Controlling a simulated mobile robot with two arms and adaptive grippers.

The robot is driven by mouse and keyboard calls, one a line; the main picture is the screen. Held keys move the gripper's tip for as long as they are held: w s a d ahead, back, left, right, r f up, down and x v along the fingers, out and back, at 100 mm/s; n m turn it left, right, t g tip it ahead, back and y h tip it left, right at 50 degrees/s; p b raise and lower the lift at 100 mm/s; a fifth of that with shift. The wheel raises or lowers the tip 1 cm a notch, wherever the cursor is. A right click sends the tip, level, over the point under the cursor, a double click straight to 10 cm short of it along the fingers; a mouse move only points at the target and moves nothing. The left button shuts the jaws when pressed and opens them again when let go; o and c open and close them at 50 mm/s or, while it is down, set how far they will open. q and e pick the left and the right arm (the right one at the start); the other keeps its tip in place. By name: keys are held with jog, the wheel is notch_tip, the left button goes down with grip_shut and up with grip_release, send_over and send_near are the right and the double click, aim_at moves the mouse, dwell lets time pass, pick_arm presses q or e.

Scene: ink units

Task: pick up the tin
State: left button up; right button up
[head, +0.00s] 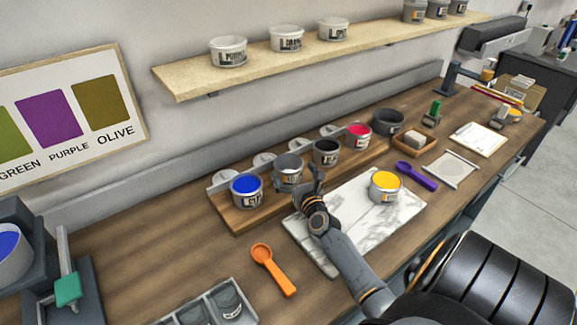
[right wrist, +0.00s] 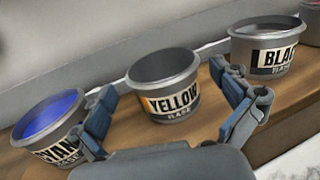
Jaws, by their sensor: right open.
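A grey tin labelled YELLOW BASE (right wrist: 170,103) stands upright on the wooden rack and looks empty inside; it also shows in the head view (head: 289,178). My right gripper (right wrist: 164,82) is open, with its fingers to either side of this tin in the right wrist view. I cannot tell how far apart they are in depth. In the head view my right gripper (head: 311,184) is just in front of the rack. A tin of blue ink labelled CYAN (head: 247,199) stands left of it, and a BLACK tin (head: 326,161) right of it. My left gripper is not in view.
A tin of yellow ink (head: 384,195) stands on the marble slab (head: 310,245). A magenta tin (head: 357,144) and a dark bowl (head: 388,129) are farther along. An orange scoop (head: 272,268) and a purple scoop (head: 416,176) lie on the bench. A shelf (head: 190,83) holds more tins above.

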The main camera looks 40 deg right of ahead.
aim_at(285, 156)
jog(key=x, duration=0.4)
jog(key=shift+d+f, duration=0.1)
jog(key=shift+f, duration=0.05)
jog(key=shift+s, duration=0.1)
jog(key=shift+c, duration=1.3)
jog(key=c, duration=1.1)
jog(key=shift+r, duration=0.2)
jog(key=shift+c, duration=0.9)
